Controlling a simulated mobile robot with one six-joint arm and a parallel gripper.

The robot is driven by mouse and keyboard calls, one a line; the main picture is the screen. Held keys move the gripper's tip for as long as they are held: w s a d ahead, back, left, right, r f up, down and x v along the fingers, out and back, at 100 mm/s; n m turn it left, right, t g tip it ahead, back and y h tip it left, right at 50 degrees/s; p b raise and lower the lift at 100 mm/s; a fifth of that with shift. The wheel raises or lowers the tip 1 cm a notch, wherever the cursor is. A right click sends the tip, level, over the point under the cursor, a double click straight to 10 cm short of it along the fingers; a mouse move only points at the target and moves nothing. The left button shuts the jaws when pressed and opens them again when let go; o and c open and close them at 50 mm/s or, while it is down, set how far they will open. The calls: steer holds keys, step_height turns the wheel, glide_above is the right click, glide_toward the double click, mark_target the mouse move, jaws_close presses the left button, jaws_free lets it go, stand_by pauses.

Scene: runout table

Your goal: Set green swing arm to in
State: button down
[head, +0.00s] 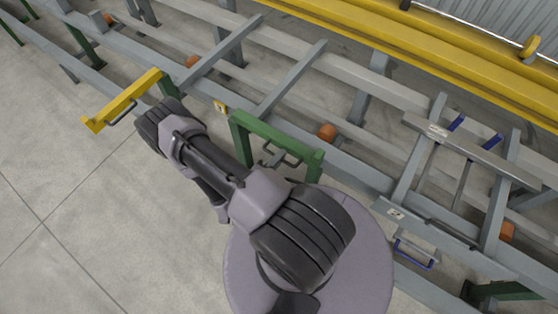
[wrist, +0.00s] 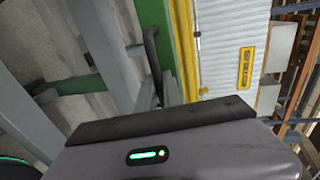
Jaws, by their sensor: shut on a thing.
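The green swing arm (head: 275,133) is at the near edge of the runout table, in the middle of the head view. Its bar runs roughly along the table's near rail, with a dark loop handle (head: 286,157) on its near side. In the wrist view the green bar (wrist: 184,40) runs up from my gripper, with the dark handle (wrist: 152,50) beside it. My gripper (wrist: 158,90) is shut on this handle. Its body fills the bottom of the wrist view and hides much of the grip. In the head view my arm hides most of the gripper.
A yellow swing arm (head: 122,102) juts out over the floor at left. A blue handle (head: 415,254) is at lower right. A grey metal bar (head: 475,152) lies across the table at right. Orange rollers (head: 327,132) sit along the frame. The concrete floor (head: 50,180) at left is clear.

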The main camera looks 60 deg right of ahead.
steer(key=shift+w, duration=0.1)
steer(key=c, duration=1.5)
jaws_free()
steer(key=p+v, duration=0.3)
steer(key=v, duration=1.4)
steer(key=shift+a, duration=0.2)
steer(key=shift+r, duration=0.1)
